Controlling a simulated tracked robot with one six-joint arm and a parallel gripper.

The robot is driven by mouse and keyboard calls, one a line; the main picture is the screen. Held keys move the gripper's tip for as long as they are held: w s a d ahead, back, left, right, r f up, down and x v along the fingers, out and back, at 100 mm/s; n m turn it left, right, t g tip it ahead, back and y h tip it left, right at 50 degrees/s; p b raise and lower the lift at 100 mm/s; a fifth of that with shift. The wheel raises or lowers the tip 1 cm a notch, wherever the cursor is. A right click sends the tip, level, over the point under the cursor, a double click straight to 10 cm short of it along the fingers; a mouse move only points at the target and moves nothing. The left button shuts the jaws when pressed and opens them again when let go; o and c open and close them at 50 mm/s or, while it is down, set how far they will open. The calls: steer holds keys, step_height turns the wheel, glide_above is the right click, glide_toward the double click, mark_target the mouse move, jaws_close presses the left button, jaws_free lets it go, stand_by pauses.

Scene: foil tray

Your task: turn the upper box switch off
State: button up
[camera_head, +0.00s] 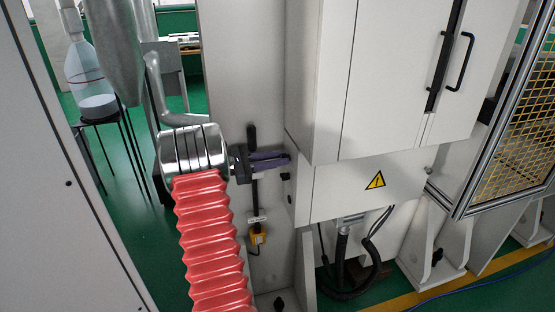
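My gripper (284,159) reaches right from the shiny metal wrist, with its dark purple fingers level. Its tips are close to the left side face of the white box (350,187) that bears a yellow warning triangle. I cannot tell whether they touch it. A small black knob (285,177) is on that side face, just below the fingertips. Any upper switch at fingertip height is hidden or too small to make out.
A white cabinet (400,80) with black handles rises above the box. Below hang black hoses (342,258). A mesh guard (517,150) stands at right, a bottle on a stool (92,85) at left.

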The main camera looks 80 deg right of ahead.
steer(key=shift+c, duration=0.5)
jaws_close()
steer(key=shift+n, duration=1.5)
steer(key=shift+o, duration=0.5)
jaws_free()
steer(key=shift+w, duration=0.1)
